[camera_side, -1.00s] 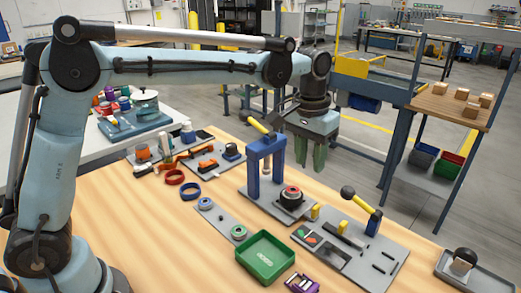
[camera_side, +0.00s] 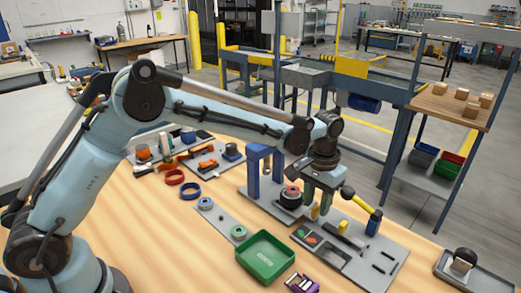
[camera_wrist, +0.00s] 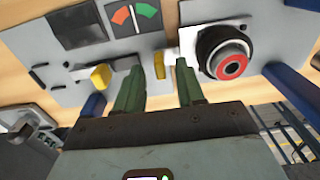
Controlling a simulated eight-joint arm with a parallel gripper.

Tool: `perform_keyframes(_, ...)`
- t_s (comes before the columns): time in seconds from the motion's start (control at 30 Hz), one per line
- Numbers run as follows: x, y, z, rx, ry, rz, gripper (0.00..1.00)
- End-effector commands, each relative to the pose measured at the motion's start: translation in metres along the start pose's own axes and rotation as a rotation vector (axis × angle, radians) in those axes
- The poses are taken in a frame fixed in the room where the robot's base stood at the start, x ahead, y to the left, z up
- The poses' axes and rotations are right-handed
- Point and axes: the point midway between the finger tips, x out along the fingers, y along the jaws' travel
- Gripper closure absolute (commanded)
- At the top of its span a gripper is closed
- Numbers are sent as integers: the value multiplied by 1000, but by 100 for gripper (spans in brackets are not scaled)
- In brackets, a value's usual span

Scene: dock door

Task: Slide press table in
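The press is a blue frame (camera_side: 254,172) on a grey base plate. Its table carries a black round part with a red ring (camera_side: 291,196), at the plate's front right; it also shows in the wrist view (camera_wrist: 229,62). A small yellow tab (camera_wrist: 159,65) stands beside it, joined to a pale bar; it also shows in the side view (camera_side: 315,211). My gripper (camera_side: 319,204) is low over this tab. In the wrist view, the green fingers of my gripper (camera_wrist: 158,72) are apart, with the tab between them or just beyond their tips. I cannot tell whether they touch it.
A grey fixture plate (camera_side: 358,262) with a second yellow tab (camera_side: 343,227) and a black-knobbed yellow lever (camera_side: 362,203) lies to the right. A green tray (camera_side: 265,256) and a purple part (camera_side: 301,284) are in front. A grey tray (camera_side: 462,268) stands far right.

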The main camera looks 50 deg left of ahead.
Motion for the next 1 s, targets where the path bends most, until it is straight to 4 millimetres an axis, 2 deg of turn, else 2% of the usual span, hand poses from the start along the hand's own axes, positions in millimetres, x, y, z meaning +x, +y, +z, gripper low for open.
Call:
perform_keyframes(0.2, 18, 0, 0, 0, 0, 0, 62)
perform_keyframes(0.5, 21, 0, 0, 0, 0, 0, 62)
perform_keyframes(0.53, 21, 0, 0, 0, 0, 0, 63)
perform_keyframes(0.77, 20, 0, 0, 0, 0, 0, 98)
perform_keyframes(1.0, 20, 0, 0, 0, 0, 0, 100)
